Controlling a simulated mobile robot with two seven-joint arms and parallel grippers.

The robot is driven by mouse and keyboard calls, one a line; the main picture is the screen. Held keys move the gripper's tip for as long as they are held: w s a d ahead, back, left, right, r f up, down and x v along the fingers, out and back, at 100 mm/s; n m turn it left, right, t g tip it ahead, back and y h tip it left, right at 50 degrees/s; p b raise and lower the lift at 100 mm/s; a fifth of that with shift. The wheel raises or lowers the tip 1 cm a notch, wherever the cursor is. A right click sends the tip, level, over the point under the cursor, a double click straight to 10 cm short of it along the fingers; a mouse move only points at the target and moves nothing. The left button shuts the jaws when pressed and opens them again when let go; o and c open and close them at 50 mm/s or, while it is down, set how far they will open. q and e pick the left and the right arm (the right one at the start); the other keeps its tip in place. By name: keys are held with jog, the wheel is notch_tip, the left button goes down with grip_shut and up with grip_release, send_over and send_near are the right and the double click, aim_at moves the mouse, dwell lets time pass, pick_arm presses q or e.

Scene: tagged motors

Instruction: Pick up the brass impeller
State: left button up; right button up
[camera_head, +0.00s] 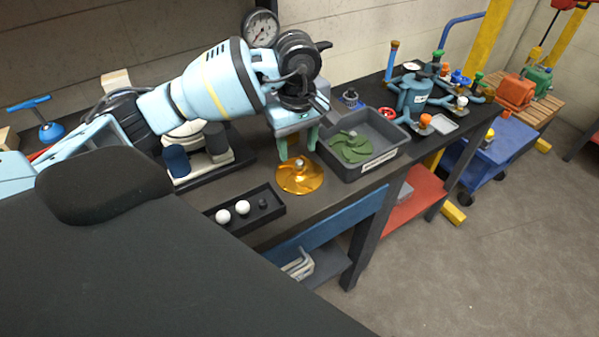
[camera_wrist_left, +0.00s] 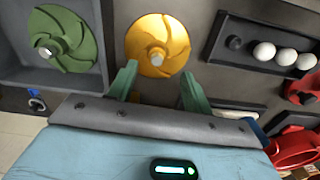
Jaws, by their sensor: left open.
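The brass impeller (camera_head: 299,177), a gold disc with curved vanes and a pale hub, lies flat on the dark bench top. It also shows in the left wrist view (camera_wrist_left: 150,38), just beyond the fingertips. My left gripper (camera_head: 298,146) is above and slightly behind the impeller, pointing down. Its two green fingers are spread apart, with nothing between them in the left wrist view (camera_wrist_left: 160,82). The impeller appears apart from the fingers. My right gripper is in neither view.
A grey bin (camera_head: 375,166) holding a green impeller (camera_head: 352,149) stands right of the brass one. A black tray (camera_head: 266,217) with white balls and a dark knob lies in front to the left. A blue multi-armed fixture (camera_head: 414,94) stands farther right. A gauge (camera_head: 260,28) is behind.

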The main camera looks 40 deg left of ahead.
aim_at(300, 162)
pick_arm(q)
jog(key=shift+w+d+f+p, duration=0.15)
jog(key=shift+f+p, duration=0.15)
jog(key=shift+f, duration=2.25)
grip_shut()
